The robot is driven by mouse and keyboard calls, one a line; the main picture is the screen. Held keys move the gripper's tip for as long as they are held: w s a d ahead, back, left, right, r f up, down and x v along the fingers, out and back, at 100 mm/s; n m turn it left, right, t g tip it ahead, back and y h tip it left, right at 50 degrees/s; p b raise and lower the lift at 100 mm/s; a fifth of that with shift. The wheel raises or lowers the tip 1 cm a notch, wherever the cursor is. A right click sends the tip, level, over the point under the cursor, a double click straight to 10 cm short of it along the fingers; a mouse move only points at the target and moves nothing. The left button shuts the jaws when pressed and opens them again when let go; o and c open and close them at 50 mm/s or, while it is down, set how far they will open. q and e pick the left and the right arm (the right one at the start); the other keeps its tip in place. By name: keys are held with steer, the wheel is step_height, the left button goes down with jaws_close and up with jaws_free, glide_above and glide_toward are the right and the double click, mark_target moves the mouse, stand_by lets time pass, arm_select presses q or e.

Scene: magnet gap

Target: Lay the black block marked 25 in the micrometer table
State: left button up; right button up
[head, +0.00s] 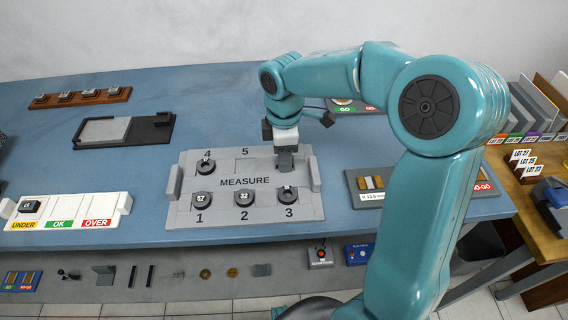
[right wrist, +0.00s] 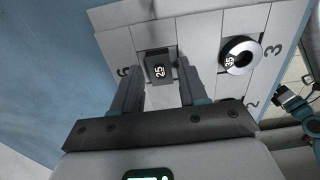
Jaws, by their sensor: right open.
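The black block marked 25 (right wrist: 158,68) sits at place 6 of the grey MEASURE tray (head: 225,181), seen in the right wrist view. My right gripper (right wrist: 160,74) is open, with one finger on each side of the block; I cannot tell if they touch it. In the head view my right gripper (head: 285,162) is low over the tray's back right place and hides the block. A dark fixture with a pale plate (head: 105,130) lies at the left back of the blue table; it may be the micrometer table.
Round pieces stand in the tray, including one marked 35 (right wrist: 238,56) at place 3. A white UNDER/OK/OVER tray (head: 68,211) is at the left, a wooden rack (head: 80,97) behind it. A GO/NO-GO box (head: 400,192) is at the right. Blue table lies clear between fixture and tray.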

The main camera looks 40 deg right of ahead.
jaws_close()
step_height(320, 180, up, 5)
steer(key=p, duration=0.4)
steer(key=shift+r+p, duration=0.1)
steer(key=shift+p, duration=0.25)
steer(key=shift+s+a, duration=0.1)
steer(key=shift+s, duration=0.05)
